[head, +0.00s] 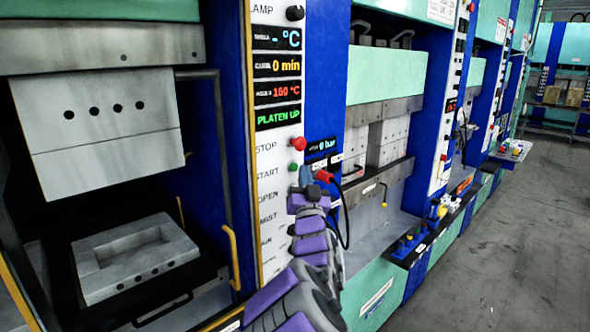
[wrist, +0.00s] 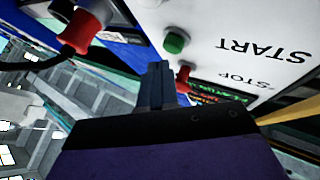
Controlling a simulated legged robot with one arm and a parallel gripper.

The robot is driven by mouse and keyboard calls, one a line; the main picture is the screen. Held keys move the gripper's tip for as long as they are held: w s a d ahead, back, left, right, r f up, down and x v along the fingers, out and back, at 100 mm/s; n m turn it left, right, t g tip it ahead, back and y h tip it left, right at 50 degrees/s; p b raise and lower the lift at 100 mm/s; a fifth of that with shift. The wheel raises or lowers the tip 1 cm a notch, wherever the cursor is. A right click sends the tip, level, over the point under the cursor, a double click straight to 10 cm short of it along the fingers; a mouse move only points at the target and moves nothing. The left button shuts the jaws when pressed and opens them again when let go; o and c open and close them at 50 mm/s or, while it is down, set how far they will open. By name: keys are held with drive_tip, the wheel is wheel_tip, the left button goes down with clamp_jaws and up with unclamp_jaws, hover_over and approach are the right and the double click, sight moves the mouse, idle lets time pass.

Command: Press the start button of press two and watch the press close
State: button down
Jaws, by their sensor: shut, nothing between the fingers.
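A white control panel (head: 270,215) stands beside the nearest press. It carries a red stop button (head: 298,143) and, below that, a green start button (head: 293,167). In the wrist view the green button (wrist: 176,41) and red button (wrist: 184,78) lie just beyond my gripper (wrist: 155,72), with the labels START and STOP upside down. My gripper (head: 306,178) is shut and empty, close to the green button and apart from it in the wrist view. The press's upper block (head: 95,125) hangs above the lower mould (head: 135,256), with a gap between. The display (head: 278,117) reads PLATEN UP.
A red-topped knob (head: 324,175) with a black cable is right beside my gripper; it also shows in the wrist view (wrist: 85,30). A yellow handle (head: 233,255) sticks out at the press's edge. More presses recede to the right, beside open grey floor (head: 500,240).

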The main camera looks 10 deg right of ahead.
drive_tip(key=shift+w+a, duration=0.1)
drive_tip(key=shift+w+a+r, duration=0.1)
drive_tip(key=shift+w, duration=0.1)
